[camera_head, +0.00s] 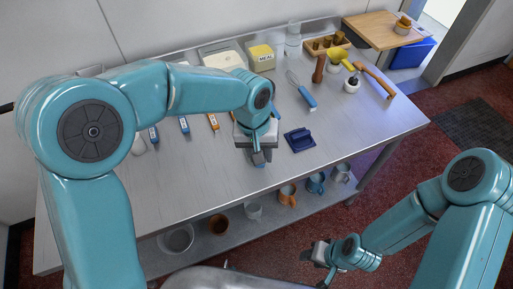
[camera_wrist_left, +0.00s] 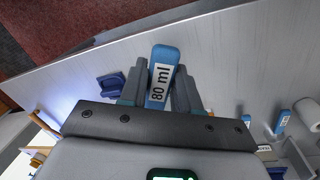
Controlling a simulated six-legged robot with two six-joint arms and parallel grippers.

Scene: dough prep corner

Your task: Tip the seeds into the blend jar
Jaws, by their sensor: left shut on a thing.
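My left gripper (camera_head: 259,156) is over the front part of the steel table. It is shut on a blue handle marked "80 ml" (camera_wrist_left: 162,78), which shows between its fingers in the left wrist view. The bowl of this measuring scoop is hidden, so I cannot see any seeds. A clear glass jar (camera_head: 293,38) stands at the back of the table; I cannot tell whether it is the blend jar. A yellow-topped box (camera_head: 262,57) is marked "MEAL". My right gripper (camera_head: 318,251) is in front of the table, low and away from it; its finger gap is unclear.
A dark blue holder (camera_head: 299,139) lies right of my left gripper. Other labelled handles (camera_head: 184,125) lie to the left. Mugs (camera_head: 287,194) sit on the lower shelf.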

